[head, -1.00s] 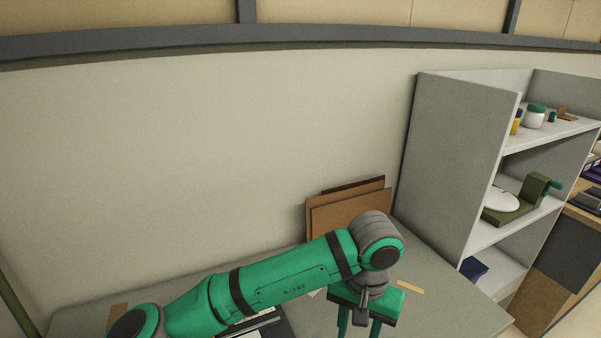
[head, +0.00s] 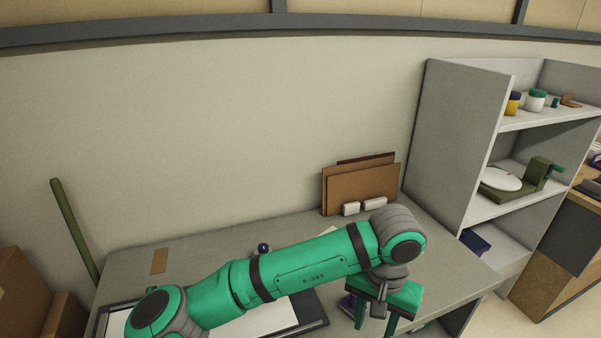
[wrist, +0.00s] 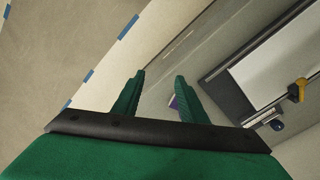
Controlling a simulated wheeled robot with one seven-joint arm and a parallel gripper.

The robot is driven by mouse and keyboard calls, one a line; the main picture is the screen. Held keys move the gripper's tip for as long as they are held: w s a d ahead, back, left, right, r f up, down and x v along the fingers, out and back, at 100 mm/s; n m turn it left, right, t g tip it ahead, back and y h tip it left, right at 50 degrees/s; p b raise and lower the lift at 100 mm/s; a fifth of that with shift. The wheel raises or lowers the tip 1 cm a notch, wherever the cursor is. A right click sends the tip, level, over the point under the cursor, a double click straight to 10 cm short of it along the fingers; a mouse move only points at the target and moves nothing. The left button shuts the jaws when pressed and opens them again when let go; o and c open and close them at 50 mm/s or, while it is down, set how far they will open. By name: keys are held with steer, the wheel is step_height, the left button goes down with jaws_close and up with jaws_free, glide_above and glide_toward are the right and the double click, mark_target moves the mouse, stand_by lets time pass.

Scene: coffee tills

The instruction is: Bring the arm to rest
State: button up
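My arm, green with dark grey joints, reaches across the lower part of the head view above a grey table (head: 215,250). My gripper (head: 375,320) hangs down at its right end, partly cut off by the arm and frame edge. In the wrist view my gripper (wrist: 158,85) has its two green fingers well apart. Nothing is held between them. A small purple thing (wrist: 173,102) shows below, beside the right finger, and seems to lie apart from it.
A dark-framed board with a white sheet (head: 262,322) lies under my arm. Brown panels (head: 360,186) and small white blocks (head: 351,208) stand at the wall. A grey shelf unit (head: 455,150) rises at right; cardboard boxes (head: 25,300) stand at left. Blue tape marks (wrist: 129,27) line the floor.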

steer(key=d+r+t+h, duration=0.35)
steer(key=d+h, duration=1.05)
steer(key=d, duration=0.8)
steer(key=w+a+f+n+t+y, duration=0.25)
steer(key=a+f+n+t, duration=0.35)
steer(key=a+n+t, duration=0.35)
steer(key=s+a+f+n+t+y, duration=0.3)
steer(key=s+a+f+y, duration=0.35)
steer(key=a+f, duration=0.45)
steer(key=s+a+f+m+y, duration=0.2)
steer(key=s+a+m, duration=0.1)
steer(key=s+a, duration=0.5)
steer(key=s+a+f+m+y, duration=0.2)
steer(key=s+a, duration=0.6)
steer(key=s, duration=0.7)
steer(key=shift+s+a+m+g+y, duration=0.2)
steer(key=shift+a+m+g+y, duration=0.1)
steer(key=shift+m+y, duration=0.3)
